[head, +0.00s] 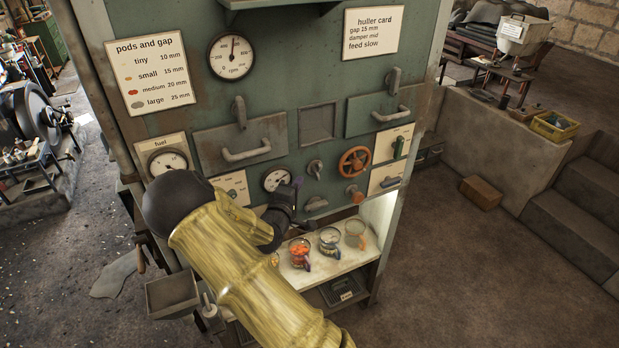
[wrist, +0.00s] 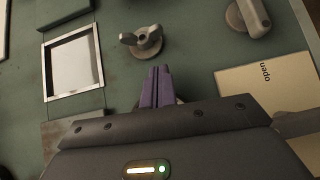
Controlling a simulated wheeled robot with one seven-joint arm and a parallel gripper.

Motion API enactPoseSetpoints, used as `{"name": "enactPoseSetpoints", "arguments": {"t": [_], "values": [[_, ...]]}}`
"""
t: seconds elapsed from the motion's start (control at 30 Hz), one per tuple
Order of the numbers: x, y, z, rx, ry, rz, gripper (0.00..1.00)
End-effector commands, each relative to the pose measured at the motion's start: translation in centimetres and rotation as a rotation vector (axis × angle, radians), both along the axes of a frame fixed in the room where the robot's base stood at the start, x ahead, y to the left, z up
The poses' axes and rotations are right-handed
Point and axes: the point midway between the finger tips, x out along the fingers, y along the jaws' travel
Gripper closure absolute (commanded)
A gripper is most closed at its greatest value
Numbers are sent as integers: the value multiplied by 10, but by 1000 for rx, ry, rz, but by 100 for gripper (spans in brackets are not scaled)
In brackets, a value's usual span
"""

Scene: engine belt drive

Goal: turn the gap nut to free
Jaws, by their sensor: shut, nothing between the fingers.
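A grey wing nut (head: 315,167) on a round boss sits on the green panel, below the square window; I take it for the gap nut, though no label on it is readable. It also shows in the wrist view (wrist: 146,42), top centre, with two stubby wings. My gripper (head: 297,184) is at the panel, left of and a little below the nut in the head view. Its purple fingers (wrist: 157,72) are together and empty, their tips just short of the nut and apart from it in the wrist picture. Its depth from the panel is unclear.
A small gauge (head: 277,180) is beside my gripper, partly hidden. A grey knob (head: 316,203) and orange handwheel (head: 355,162) are nearby. The square window (wrist: 72,65) and an "open" placard (wrist: 265,85) flank the fingers. Glass cups (head: 329,240) stand on the shelf below.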

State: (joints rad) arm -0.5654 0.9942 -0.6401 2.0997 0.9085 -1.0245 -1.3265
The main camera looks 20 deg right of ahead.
Motion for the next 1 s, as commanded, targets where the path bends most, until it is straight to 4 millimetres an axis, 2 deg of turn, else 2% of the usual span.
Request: {"name": "enactPoseSetpoints", "arguments": {"t": [0.1,0.3,0.67,1.0], "values": [[-2,-21,2,-1,2,-5,100],[-1,-36,-1,0,0,-2,100],[-1,-38,-3,-1,0,-1,100],[-1,-47,-7,-81,-2,-3,100]]}}
